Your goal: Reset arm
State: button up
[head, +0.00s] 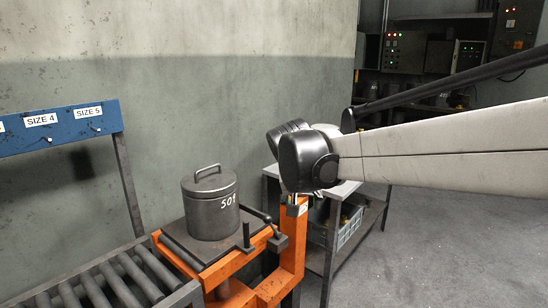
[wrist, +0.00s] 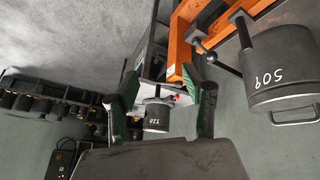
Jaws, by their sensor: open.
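My gripper (wrist: 160,76) is open in the wrist view, its two dark green-and-black fingers apart with nothing held between them. Beyond the gap, a small dark cylinder marked with digits (wrist: 157,118) shows by a pale table top; it is clear of the fingers as far as I can tell. A large grey lidded canister (head: 211,204) with a top handle stands upright on an orange-framed stand (head: 292,250). It also shows upside down in the wrist view (wrist: 282,68).
A roller conveyor (head: 105,285) lies at the lower left beneath a blue rack labelled SIZE 4 and SIZE 5 (head: 60,128). A table with a crate below (head: 350,225) stands behind the stand. Control boxes (head: 405,50) stand at the back right. The floor at right is clear.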

jog(key=s+d+y, duration=0.1)
jog(key=s+d, duration=0.3)
jog(key=s, duration=0.3)
jog(key=s+d, duration=0.5)
jog(key=s, duration=0.3)
jog(key=s+d+f, duration=0.2)
jog(key=s+f, duration=0.1)
jog(key=s, duration=0.4)
jog(key=s+d+f+t+y, duration=0.1)
jog(key=s+f, duration=0.2)
jog(key=s, duration=0.4)
jog(key=shift+d, duration=0.35)
